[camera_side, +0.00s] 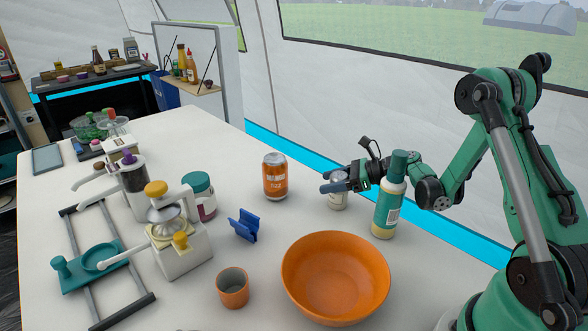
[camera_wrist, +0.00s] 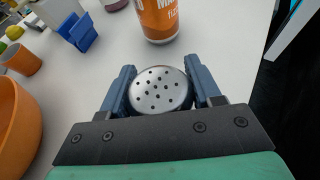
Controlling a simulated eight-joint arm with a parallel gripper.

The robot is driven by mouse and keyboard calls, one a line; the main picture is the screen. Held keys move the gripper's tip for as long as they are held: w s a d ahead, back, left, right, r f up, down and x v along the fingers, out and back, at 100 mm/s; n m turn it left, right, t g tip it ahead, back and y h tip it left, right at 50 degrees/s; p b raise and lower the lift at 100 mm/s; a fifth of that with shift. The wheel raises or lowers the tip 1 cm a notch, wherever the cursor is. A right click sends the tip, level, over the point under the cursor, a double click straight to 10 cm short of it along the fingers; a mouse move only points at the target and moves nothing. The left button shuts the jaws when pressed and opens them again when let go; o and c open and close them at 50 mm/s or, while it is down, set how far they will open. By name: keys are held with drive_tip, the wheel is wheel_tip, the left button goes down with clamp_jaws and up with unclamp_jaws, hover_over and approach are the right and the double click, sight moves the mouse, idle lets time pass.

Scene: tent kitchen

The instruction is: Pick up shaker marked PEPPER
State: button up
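A shaker (camera_side: 338,199) stands upright on the white table, pale-bodied, with a round metal top. In the wrist view its perforated silver lid (camera_wrist: 160,90) lies between my two blue fingers. No label is readable, so I cannot tell if it is marked PEPPER. My gripper (camera_side: 336,183) reaches in from the right around the upper part of the shaker; it also shows in the wrist view (camera_wrist: 161,80). One finger is on each side of the lid, very close to it. I cannot tell whether both fingers press on it. The shaker's lower body is hidden in the wrist view.
A teal-capped bottle (camera_side: 388,205) stands close by on the right, beside my wrist. An orange can (camera_side: 275,177) is to the left. A large orange bowl (camera_side: 335,278), an orange cup (camera_side: 232,288) and a blue holder (camera_side: 244,226) stand nearer the front.

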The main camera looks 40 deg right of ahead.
clamp_jaws()
drive_tip(key=shift+r, duration=0.1)
